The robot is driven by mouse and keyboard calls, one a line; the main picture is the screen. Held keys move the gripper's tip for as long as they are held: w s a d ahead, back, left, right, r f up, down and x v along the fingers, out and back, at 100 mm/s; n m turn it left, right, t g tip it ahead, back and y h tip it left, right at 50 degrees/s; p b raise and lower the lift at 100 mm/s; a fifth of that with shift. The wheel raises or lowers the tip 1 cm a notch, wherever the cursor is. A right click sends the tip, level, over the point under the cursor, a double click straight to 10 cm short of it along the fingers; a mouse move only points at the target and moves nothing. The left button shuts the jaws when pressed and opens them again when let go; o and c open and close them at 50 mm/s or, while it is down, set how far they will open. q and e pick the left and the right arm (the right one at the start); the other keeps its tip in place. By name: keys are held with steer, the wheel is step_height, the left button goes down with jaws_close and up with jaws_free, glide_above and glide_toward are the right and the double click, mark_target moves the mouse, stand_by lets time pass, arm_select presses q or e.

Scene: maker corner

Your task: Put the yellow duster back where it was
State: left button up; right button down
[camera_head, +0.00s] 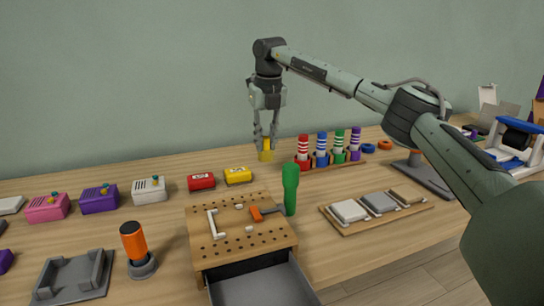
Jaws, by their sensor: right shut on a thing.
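My right gripper (265,137) points down near the back of the wooden table, left of the striped bottles. It is shut on a small yellow thing, which I take to be the yellow duster (265,155). The fingers hide its upper part, and I cannot tell whether its lower end touches the table. A red striped bottle (303,151), a blue one (321,149), a green one (339,147) and a purple one (355,144) stand upright in a row in a low rack to its right. My left gripper is not in view.
A yellow box (237,176) and a red box (201,182) lie in front and left. A tray of blocks (343,234) lies right.

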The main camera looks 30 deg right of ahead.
steer(key=shift+w+d+f, duration=0.1)
steer(key=shift+d+f, duration=0.3)
steer(key=shift+d, duration=0.2)
steer(key=shift+w+d+f, duration=0.1)
steer(key=shift+d+f, duration=0.3)
steer(key=shift+d, duration=0.15)
steer(key=shift+f, duration=1.9)
steer(key=shift+f, duration=0.15)
steer(key=c, duration=1.4)
jaws_free()
step_height(320, 180, up, 12)
steer(key=s, duration=0.1)
steer(key=shift+s+a, duration=0.25)
steer(key=shift+s, duration=0.15)
